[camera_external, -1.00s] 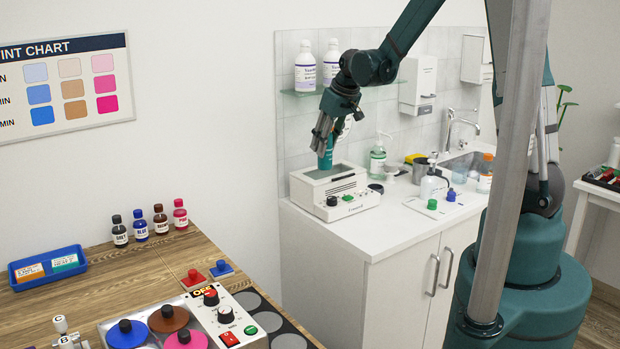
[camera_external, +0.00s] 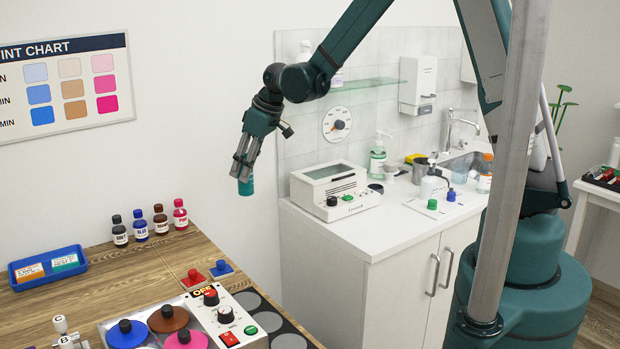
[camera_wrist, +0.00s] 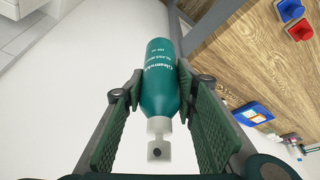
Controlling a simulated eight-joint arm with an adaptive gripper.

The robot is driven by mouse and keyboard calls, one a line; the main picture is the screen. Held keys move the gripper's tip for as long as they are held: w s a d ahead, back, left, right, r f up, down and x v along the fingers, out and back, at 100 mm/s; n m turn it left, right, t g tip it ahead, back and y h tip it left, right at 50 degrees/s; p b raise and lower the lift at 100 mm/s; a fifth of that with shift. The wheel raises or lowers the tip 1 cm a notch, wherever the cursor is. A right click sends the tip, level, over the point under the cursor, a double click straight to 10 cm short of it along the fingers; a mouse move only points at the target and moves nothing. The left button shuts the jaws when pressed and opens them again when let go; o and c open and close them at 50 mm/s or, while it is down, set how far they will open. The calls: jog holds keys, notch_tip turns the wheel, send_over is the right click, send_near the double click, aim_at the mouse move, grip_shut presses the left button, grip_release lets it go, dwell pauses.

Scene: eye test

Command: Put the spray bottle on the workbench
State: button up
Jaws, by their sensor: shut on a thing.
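The spray bottle is a teal bottle (camera_wrist: 160,78) with white lettering and a white spray head. My gripper (camera_external: 243,178) is shut on it, and in the wrist view both green finger pads lie along its sides. In the external view only the teal lower end (camera_external: 246,187) shows below the fingers. The bottle is in the air, in the gap between the white counter and the wooden workbench (camera_external: 130,268). It is tilted a little, with its base downward.
On the workbench stand several dye bottles (camera_external: 141,226), a blue tray (camera_external: 46,267), red and blue knobbed pieces and a control box (camera_external: 222,318). Bare wood shows between the tray and the control box. A white device (camera_external: 333,191) sits on the counter (camera_external: 375,232).

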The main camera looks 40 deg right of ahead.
jog(key=s+a+n+g, duration=0.1)
jog(key=s+a+n, duration=0.2)
jog(key=a, duration=1.5)
jog(key=s+a+n+g+y, duration=0.1)
jog(key=s+a+n, duration=0.2)
jog(key=s+a, duration=0.8)
jog(key=s+a+n+g, duration=0.1)
jog(key=s+a+n, duration=0.2)
jog(key=a, duration=2.2)
jog(key=s, duration=0.5)
jog(key=shift+a+f+y, duration=0.4)
jog(key=shift+f, duration=0.1)
notch_tip(320, 180, down, 6)
jog(key=shift+f, duration=0.1)
jog(key=shift+f, duration=1.8)
jog(key=shift+f, duration=0.2)
